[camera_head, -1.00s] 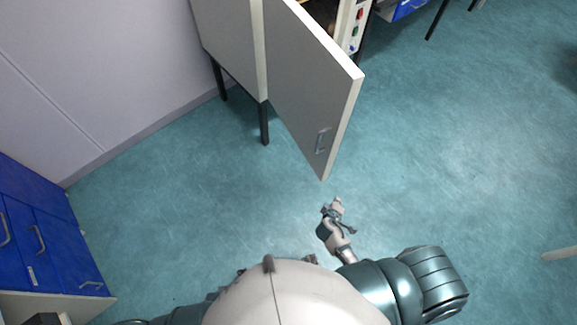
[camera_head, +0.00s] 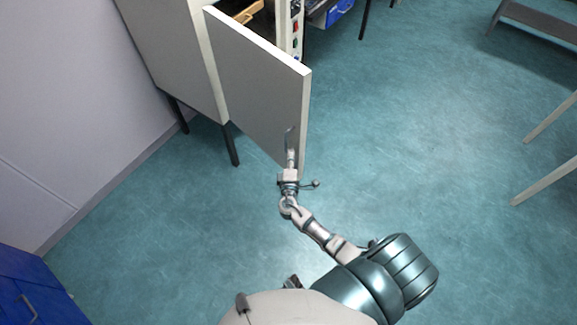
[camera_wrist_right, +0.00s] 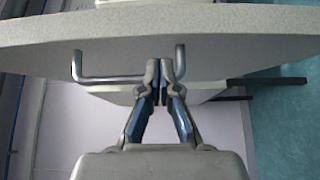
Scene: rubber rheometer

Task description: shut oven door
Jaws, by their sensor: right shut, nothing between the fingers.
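The oven door (camera_head: 255,85), a flat light-grey panel, stands wide open from the grey oven (camera_head: 165,50) at the upper left in the head view. A metal bar handle (camera_head: 289,135) is on its face near the free edge, partly covered by my gripper. My right gripper (camera_head: 291,160) is at the handle, on the door's near face. In the right wrist view the gripper (camera_wrist_right: 160,75) is shut with nothing between its fingertips, which overlap the handle (camera_wrist_right: 110,80) between its two posts. I cannot tell whether they touch it. My left gripper is not in view.
The oven stands on dark legs (camera_head: 232,150) beside a pale wall (camera_head: 70,90). Its button panel (camera_head: 296,35) is behind the door. Blue drawers (camera_head: 35,295) stand at the lower left. Pale table legs (camera_head: 545,180) are at the right. The floor right of the door is clear.

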